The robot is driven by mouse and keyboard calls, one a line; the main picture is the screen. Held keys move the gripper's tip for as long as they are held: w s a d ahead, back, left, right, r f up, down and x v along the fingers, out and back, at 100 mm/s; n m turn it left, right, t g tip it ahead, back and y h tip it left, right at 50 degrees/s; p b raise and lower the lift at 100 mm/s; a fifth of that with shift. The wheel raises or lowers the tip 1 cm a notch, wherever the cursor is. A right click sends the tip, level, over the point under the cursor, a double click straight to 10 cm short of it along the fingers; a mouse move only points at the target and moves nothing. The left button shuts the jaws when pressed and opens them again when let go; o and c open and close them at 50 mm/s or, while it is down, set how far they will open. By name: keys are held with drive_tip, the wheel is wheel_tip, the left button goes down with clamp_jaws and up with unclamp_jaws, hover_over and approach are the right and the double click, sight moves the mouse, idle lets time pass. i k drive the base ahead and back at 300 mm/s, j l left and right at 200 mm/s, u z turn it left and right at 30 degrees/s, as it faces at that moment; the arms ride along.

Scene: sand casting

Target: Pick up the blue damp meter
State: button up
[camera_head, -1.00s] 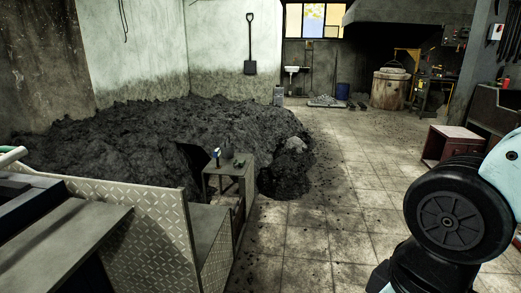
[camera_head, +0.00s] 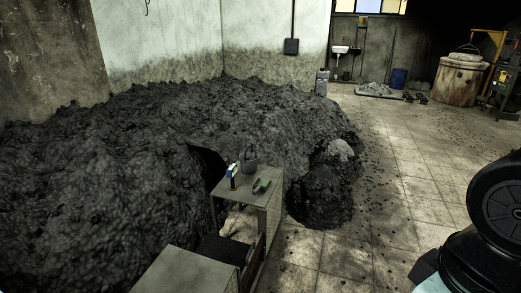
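A small upright thing with a blue top (camera_head: 231,172), which looks like the blue damp meter, stands on a grey desk (camera_head: 248,186). It is near the desk's back left corner and too small to see in detail. Beside it on the desk are a dark bucket (camera_head: 249,160) and a low green object (camera_head: 262,186). My gripper is not in view. Only part of my arm shows at the lower right, well apart from the desk.
A large heap of dark sand (camera_head: 130,150) lies behind and left of the desk. A chair (camera_head: 225,249) and a grey tabletop (camera_head: 187,272) are in front of it. The tiled floor (camera_head: 400,210) right of the desk is mostly open.

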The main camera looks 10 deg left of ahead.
sight(232, 170)
drive_tip(key=i+u, duration=0.15)
drive_tip(key=i, duration=0.3)
drive_tip(key=i+l+u, duration=0.15)
drive_tip(key=i, duration=0.35)
drive_tip(key=i+l+u, duration=0.15)
drive_tip(key=i, duration=0.3)
drive_tip(key=i+l+u, duration=0.15)
drive_tip(key=i, duration=0.3)
drive_tip(key=i+l+u, duration=0.2)
drive_tip(key=u, duration=0.2)
drive_tip(key=i+l+u, duration=0.6)
drive_tip(key=u, duration=0.25)
drive_tip(key=i+l+u, duration=0.15)
drive_tip(key=l+u, duration=0.25)
drive_tip(key=l, duration=0.15)
drive_tip(key=l+u, duration=0.95)
drive_tip(key=l, duration=0.35)
